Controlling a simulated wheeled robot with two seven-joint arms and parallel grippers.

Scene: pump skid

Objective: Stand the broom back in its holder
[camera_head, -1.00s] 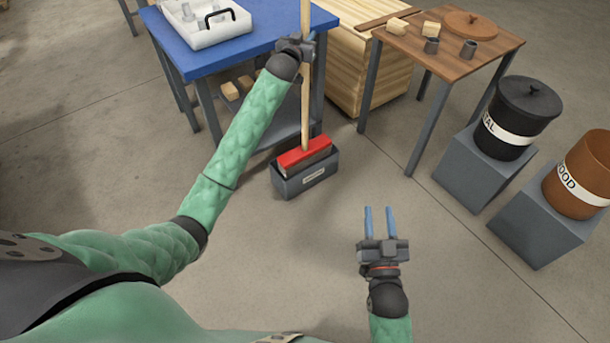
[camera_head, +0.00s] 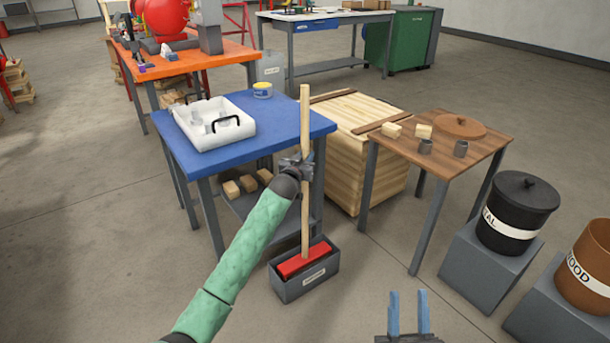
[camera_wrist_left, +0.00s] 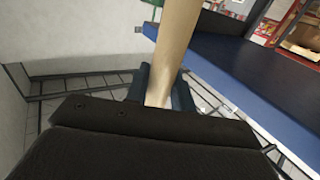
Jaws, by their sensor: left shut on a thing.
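The broom stands upright, its pale wooden handle (camera_head: 305,215) rising from a red head (camera_head: 304,260). The head sits inside the grey labelled holder (camera_head: 306,283) on the floor, with only its red upper part showing; the bristles are hidden. My left gripper (camera_head: 303,166) is shut on the handle at about mid-height. In the left wrist view the handle (camera_wrist_left: 178,45) passes between the fingers (camera_wrist_left: 160,88). My right gripper (camera_head: 408,298) is open and empty at the bottom edge, right of the holder.
A blue table (camera_head: 285,115) with a white tray (camera_head: 213,130) stands just behind the handle. A wooden crate (camera_head: 385,185), a brown table (camera_head: 450,150) and two bins (camera_head: 516,205) are to the right. The floor around the holder's front is clear.

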